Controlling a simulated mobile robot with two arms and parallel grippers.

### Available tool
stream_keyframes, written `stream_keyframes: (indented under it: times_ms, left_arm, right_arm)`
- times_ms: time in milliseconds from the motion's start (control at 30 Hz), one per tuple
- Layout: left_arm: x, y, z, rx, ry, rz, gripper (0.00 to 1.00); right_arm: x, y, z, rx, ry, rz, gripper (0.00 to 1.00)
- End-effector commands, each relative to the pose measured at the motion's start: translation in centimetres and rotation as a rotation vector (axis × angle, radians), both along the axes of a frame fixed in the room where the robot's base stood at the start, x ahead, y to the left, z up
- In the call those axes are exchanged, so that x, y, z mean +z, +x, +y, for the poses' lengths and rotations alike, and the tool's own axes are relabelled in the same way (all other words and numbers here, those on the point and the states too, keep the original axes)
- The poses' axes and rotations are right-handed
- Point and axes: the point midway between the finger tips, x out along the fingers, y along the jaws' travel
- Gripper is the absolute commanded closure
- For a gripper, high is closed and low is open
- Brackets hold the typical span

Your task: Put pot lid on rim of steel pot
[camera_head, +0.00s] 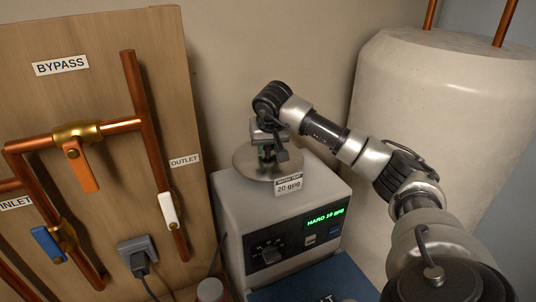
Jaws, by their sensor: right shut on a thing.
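The pot lid (248,164) is a round, flat grey metal disc. It is over the top of a beige control box. I cannot tell whether it rests there or is held just above. My right gripper (267,150) points down at the middle of the lid and is shut on it, hiding its knob. I cannot make out a steel pot; whatever is beneath the lid is hidden. My left gripper is not in view.
The beige control box (230,205) has a dial and a green display. A "20 gpg" card (289,184) is at its top front edge. A wooden board (100,110) with copper pipes and valve handles stands at left. A large pale tank (450,110) stands at right.

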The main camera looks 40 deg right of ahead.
Motion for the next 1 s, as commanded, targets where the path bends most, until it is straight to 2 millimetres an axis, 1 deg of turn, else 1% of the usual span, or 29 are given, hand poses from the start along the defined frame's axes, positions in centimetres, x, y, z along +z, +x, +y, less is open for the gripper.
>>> stream_keyframes:
  times_ms: [33,100,167,300,500,600,800,1000]
  left_arm:
    - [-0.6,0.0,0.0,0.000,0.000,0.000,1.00]
    - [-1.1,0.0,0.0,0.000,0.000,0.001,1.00]
    - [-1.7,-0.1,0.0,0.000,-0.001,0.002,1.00]
    - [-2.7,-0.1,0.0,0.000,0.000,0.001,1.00]
    - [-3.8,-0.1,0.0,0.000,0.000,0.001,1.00]
    - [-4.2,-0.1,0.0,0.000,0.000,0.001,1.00]
    - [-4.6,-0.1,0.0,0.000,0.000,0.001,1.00]
    - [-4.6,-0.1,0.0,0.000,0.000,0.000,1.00]
  right_arm:
    - [0.8,0.1,0.0,-0.001,-0.001,-0.006,0.97]
    - [2.1,0.0,0.0,-0.002,0.000,-0.007,0.97]
    - [2.5,-1.5,-0.7,-0.004,-0.004,-0.003,0.97]
    - [4.1,-4.2,-1.6,-0.004,-0.005,-0.003,0.97]
    - [6.5,-7.6,-2.8,-0.004,-0.003,-0.004,0.97]
    - [7.3,-9.0,-3.2,-0.003,-0.003,-0.001,0.97]
    - [8.5,-10.7,-3.7,-0.002,-0.001,-0.001,0.97]
    - [8.9,-11.1,-3.8,-0.001,-0.001,-0.001,0.97]
